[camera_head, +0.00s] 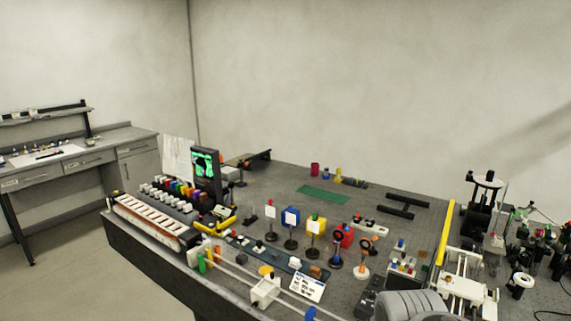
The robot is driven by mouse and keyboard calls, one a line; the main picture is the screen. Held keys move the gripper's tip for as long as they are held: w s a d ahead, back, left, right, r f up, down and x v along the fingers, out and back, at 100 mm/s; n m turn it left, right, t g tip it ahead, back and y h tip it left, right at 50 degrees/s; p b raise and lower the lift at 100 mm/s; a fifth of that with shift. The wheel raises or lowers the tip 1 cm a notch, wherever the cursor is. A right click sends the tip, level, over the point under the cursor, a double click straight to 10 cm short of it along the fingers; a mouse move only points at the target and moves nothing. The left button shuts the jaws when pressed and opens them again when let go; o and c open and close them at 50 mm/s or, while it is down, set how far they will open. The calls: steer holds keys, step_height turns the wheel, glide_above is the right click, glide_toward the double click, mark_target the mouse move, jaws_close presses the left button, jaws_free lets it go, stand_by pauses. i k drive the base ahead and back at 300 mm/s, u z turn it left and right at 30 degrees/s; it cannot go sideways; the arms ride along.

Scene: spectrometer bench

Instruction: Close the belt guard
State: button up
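A long yellow panel (446,232) stands raised at the right side of the bench, beside a white frame with rails (462,268). It looks like the belt guard, standing open, but its hinge and the belt are too small to make out. A grey rounded body (408,305) at the bottom edge, probably part of my arm, stands in front of the frame's lower left. My gripper's fingers cannot be made out in this view.
The dark bench (390,228) carries several optics on posts, a white-keyed rack (150,218), a small monitor (206,170) and a green mat (323,195). Black instruments (484,205) crowd the right. Open floor (75,270) lies at the left.

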mark_target(443, 241)
steer(key=u, duration=0.65)
steer(key=i, duration=0.65)
steer(key=u, duration=0.3)
